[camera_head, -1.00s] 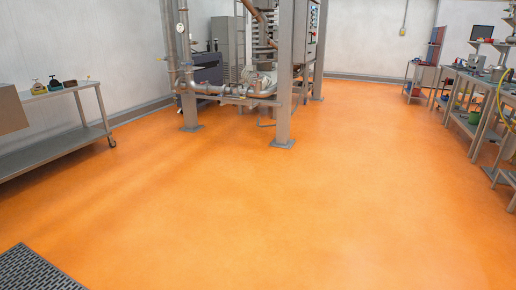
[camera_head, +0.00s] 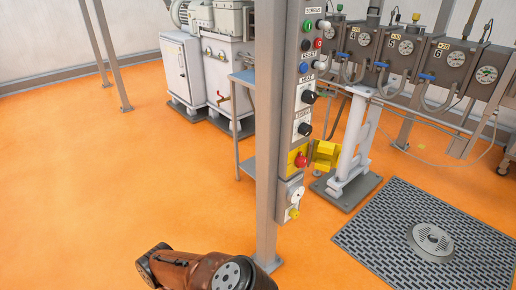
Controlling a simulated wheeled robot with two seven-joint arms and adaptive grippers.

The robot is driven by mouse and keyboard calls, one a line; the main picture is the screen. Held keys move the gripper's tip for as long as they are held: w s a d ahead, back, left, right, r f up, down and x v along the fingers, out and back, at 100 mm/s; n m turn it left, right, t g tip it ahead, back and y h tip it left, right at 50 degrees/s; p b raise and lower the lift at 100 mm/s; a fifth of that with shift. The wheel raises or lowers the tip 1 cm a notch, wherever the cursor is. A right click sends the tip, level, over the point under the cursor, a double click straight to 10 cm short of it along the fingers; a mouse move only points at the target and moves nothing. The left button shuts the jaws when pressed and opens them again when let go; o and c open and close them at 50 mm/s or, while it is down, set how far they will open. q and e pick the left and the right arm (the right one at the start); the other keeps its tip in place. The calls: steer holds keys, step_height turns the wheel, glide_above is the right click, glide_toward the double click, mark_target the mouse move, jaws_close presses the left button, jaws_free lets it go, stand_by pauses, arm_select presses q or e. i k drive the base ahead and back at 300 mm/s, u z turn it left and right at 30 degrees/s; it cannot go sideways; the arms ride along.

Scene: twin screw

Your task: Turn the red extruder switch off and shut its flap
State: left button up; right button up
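The red extruder switch (camera_head: 301,160) sits on a yellow plate low on the narrow grey control panel (camera_head: 296,125), which is fixed to a steel post. Its yellow flap (camera_head: 325,154) stands open, swung out to the right of the switch. Whether the switch is on or off is too small to tell. A reddish-brown arm link of mine (camera_head: 195,270) shows at the bottom edge, below and left of the panel and apart from it. Neither gripper is in view.
The steel post (camera_head: 267,130) stands in front of me. White cabinets (camera_head: 228,75) are behind it on the left. Extruder barrel blocks with gauges (camera_head: 405,52) run along the right, above a floor grate (camera_head: 385,225). The orange floor at left is clear.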

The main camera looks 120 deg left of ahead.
mark_target(301, 161)
steer(key=u, duration=2.7)
steer(key=k, duration=0.45)
steer(key=z, duration=0.45)
steer(key=i, duration=0.8)
steer(key=u, duration=0.45)
